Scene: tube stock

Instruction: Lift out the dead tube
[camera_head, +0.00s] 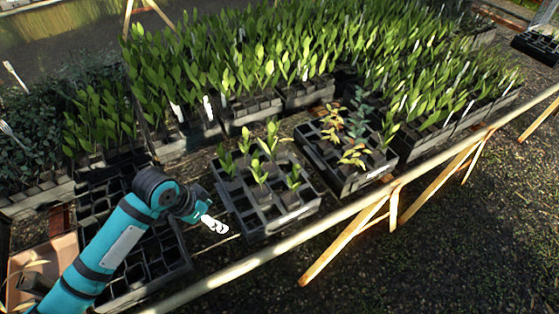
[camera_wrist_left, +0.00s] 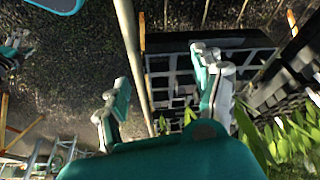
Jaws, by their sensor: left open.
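Plants with yellow and brown leaves (camera_head: 353,156) stand in the right front black tray (camera_head: 347,183), beside a blue-green plant (camera_head: 358,118). I cannot tell which of them is the dead tube. The middle front tray (camera_head: 268,228) holds several green seedlings (camera_head: 262,172) among empty cells. My left gripper (camera_head: 214,224) is at the near left corner of this middle tray, left of the yellowed plants. In the left wrist view its two fingers (camera_wrist_left: 165,95) are spread apart with nothing held between them. A black tray with open cells (camera_wrist_left: 262,40) lies beyond the fingers.
A mostly empty black tray (camera_head: 165,276) lies under my left arm. Dense green stock (camera_head: 290,45) fills the bench behind. A wooden rail (camera_head: 370,192) runs along the front; gravel lies beyond it.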

